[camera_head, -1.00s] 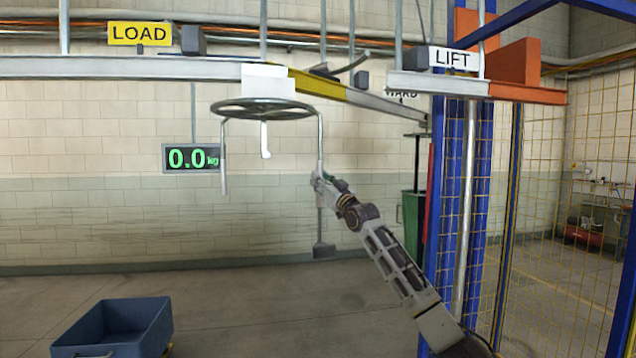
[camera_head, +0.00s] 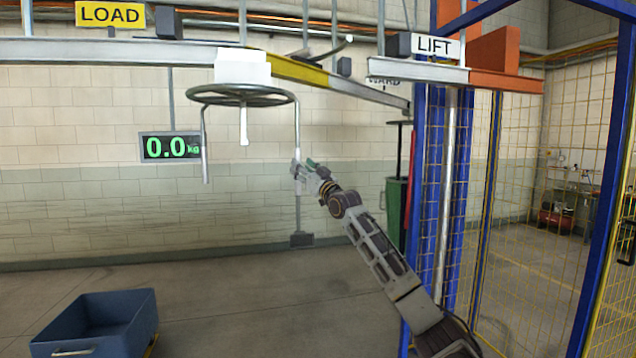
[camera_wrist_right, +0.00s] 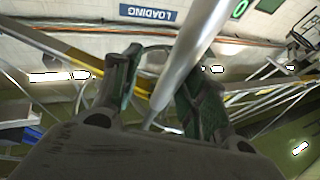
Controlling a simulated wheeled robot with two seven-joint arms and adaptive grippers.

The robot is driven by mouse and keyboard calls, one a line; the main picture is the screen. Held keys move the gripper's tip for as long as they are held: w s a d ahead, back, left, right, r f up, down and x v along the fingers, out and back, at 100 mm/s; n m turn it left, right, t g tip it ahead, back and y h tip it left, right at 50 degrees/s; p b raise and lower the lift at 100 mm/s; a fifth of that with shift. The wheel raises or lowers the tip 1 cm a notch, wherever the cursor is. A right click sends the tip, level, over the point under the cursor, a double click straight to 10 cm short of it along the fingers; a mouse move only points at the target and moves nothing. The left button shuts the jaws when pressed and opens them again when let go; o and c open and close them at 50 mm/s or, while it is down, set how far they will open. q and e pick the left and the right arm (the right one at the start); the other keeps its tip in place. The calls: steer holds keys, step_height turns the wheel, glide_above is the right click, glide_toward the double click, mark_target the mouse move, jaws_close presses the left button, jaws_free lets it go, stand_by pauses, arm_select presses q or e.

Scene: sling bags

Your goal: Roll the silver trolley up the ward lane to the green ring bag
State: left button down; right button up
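A pale block (camera_head: 242,68) under the overhead rail carries a dark green ring with silver rods hanging from it; I take this as the trolley, but cannot be sure. My right gripper (camera_head: 300,172) is at the ring's long right rod (camera_head: 297,135). In the right wrist view a silver rod (camera_wrist_right: 190,60) passes between its spread fingers (camera_wrist_right: 165,95), close to the right one, with a gap at the left. A dark green container (camera_head: 396,208) stands or hangs below the WARD sign, partly hidden; I cannot tell whether it is the green ring bag. My left gripper is out of view.
The rail (camera_head: 120,50) runs from the LOAD sign (camera_head: 110,14) through a yellow section (camera_head: 300,72) towards the WARD sign (camera_head: 386,81). The LIFT sign (camera_head: 435,46) is beside blue posts (camera_head: 428,200) and mesh. A blue bin (camera_head: 95,325) is at lower left. The display (camera_head: 170,147) reads 0.0 kg.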

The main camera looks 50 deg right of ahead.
steer(key=v, duration=1.1)
steer(key=shift+s+a, duration=0.2)
steer(key=shift+s, duration=0.2)
stand_by(0.9)
steer(key=shift+f, duration=0.1)
stand_by(0.5)
